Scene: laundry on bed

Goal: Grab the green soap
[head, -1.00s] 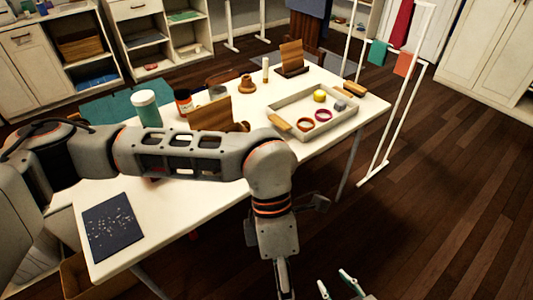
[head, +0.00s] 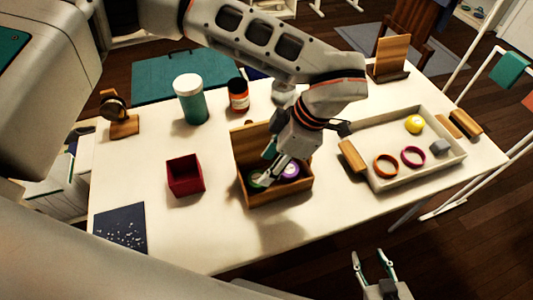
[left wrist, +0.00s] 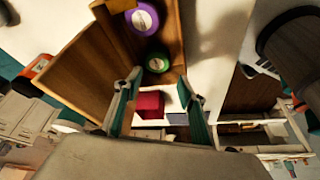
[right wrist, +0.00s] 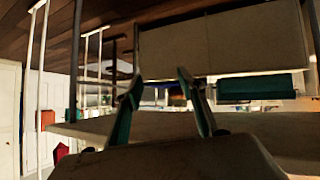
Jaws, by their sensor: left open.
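The green soap (head: 256,180) is a round disc lying inside an open wooden box (head: 279,194) on the white table, left of a purple disc (head: 291,170). My left gripper (head: 267,168) reaches down into the box and partly covers the soap. In the left wrist view, the green soap (left wrist: 157,63) appears just beyond and between the open fingertips (left wrist: 159,80), with no grip on it visible. The purple disc (left wrist: 142,19) is beside it. My right gripper (head: 373,257) is open and empty, off the table's front edge.
A red box (head: 186,177) stands left of the wooden box. A tray (head: 379,183) with bracelets and a yellow item lies to the right. A green jar (head: 190,103) and an orange-brown jar (head: 238,97) stand behind. The table front is clear.

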